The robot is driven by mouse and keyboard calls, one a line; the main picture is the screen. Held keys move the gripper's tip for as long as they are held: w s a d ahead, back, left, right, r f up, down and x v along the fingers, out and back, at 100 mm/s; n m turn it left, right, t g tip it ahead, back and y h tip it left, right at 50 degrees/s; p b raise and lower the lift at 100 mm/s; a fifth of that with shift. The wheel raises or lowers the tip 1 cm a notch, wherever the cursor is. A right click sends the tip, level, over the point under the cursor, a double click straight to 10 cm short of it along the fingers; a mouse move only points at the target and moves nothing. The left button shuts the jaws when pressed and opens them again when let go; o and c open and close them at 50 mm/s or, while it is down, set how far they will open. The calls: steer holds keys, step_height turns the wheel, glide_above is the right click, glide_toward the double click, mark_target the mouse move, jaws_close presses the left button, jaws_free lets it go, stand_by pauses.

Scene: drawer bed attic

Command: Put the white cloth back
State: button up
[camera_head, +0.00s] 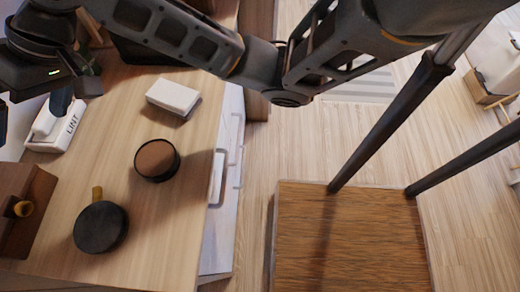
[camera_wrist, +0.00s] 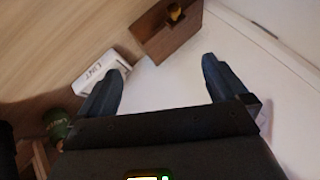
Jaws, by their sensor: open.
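A flat white block (camera_head: 172,97) lies on the wooden dresser top (camera_head: 120,190) in the head view; it may be the folded white cloth, but I cannot tell cloth from box. No other thing is plainly a cloth. My gripper (camera_head: 31,112) is at the far left, by the white LINT container (camera_head: 54,128), one finger overlapping it in the picture. In the wrist view my gripper (camera_wrist: 163,68) is open, with nothing visible between its fingers. Beneath it is a plain pale surface (camera_wrist: 165,92). The LINT container (camera_wrist: 97,68) shows beside the left finger.
A brown box with a brass knob (camera_head: 25,208), a brown-topped round tin (camera_head: 157,160) and a black round object (camera_head: 100,227) stand on the dresser. White drawer fronts with handles (camera_head: 228,190) face right. A green object (camera_wrist: 58,123) shows in the wrist view.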

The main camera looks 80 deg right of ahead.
steer(key=w+a+r+m+t+y, duration=0.25)
steer(key=a+r+t, duration=0.2)
steer(key=a, duration=0.55)
steer(key=s+a+f+m+t+h, duration=0.1)
steer(key=s+f+m+t+h, duration=0.25)
steer(key=s+f, duration=0.2)
steer(key=s+d+f+n+h, duration=0.15)
steer(key=s+f, duration=0.25)
steer(key=s, duration=0.4)
steer(key=s+d+f+h, duration=0.2)
steer(key=s+f+h, duration=0.15)
steer(key=s, duration=0.45)
steer(key=s+d+n, duration=0.3)
steer(key=s, duration=0.5)
steer(key=s+d+r+n, duration=0.1)
steer(key=s+d+n, duration=0.2)
steer(key=s, duration=0.5)
steer(key=shift+d+r+n+y, duration=0.15)
steer(key=shift+d+n+y, duration=0.15)
steer(key=shift+n, duration=0.35)
